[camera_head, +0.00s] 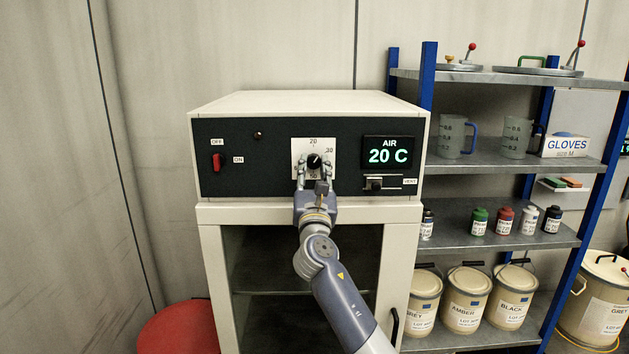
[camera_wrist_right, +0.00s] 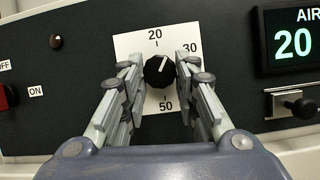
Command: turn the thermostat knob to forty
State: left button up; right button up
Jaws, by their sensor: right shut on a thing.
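The black thermostat knob (camera_head: 314,161) sits on a white dial plate (camera_head: 300,146) in the dark control panel. It also shows in the right wrist view (camera_wrist_right: 159,72), where its white mark points up and right, toward the 30. The 20, 30 and 50 are readable there; the 40 is hidden by a finger. My right gripper (camera_head: 313,168) is shut on the knob, one finger on each side, as the right wrist view (camera_wrist_right: 159,66) also shows. The display (camera_head: 388,155) reads AIR 20 C. My left gripper is not in view.
A red switch (camera_head: 217,163) with OFF and ON labels is left of the dial. A vent slider (camera_head: 376,184) sits under the display. A blue-posted shelf (camera_head: 480,163) with jugs, bottles and buckets stands close on the right. A red round object (camera_head: 180,330) is at lower left.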

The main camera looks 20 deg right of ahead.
jog(key=m+h+b, duration=0.1)
jog(key=m+b, duration=0.1)
jog(key=m+g+h+b, duration=0.1)
jog(key=m+b, duration=0.1)
jog(key=m, duration=0.1)
jog(key=m+g+h+b, duration=0.1)
jog(key=m+b, duration=0.1)
jog(key=m, duration=0.1)
jog(key=shift+w+a+f+h, duration=0.1)
jog(key=shift+a+f+h, duration=0.05)
jog(key=shift+a+h, duration=0.25)
jog(key=m+g+h+b, duration=0.1)
jog(key=m, duration=0.3)
jog(key=shift+g+b, duration=0.3)
jog(key=shift+r+m+g+h, duration=0.3)
jog(key=shift+m+g, duration=0.2)
jog(key=shift+m, duration=0.6)
jog(key=m+g, duration=0.1)
jog(key=m, duration=0.2)
jog(key=shift+a+r+b, duration=0.15)
jog(key=shift+b, duration=0.15)
jog(key=shift+r+m+g+p, duration=0.15)
jog(key=shift+m+g+p, duration=0.6)
jog(key=shift+m, duration=1.65)
jog(key=shift+g, duration=0.35)
jog(key=o, duration=1.1)
jog(key=shift+w, duration=0.1)
jog(key=shift+c, duration=0.2)
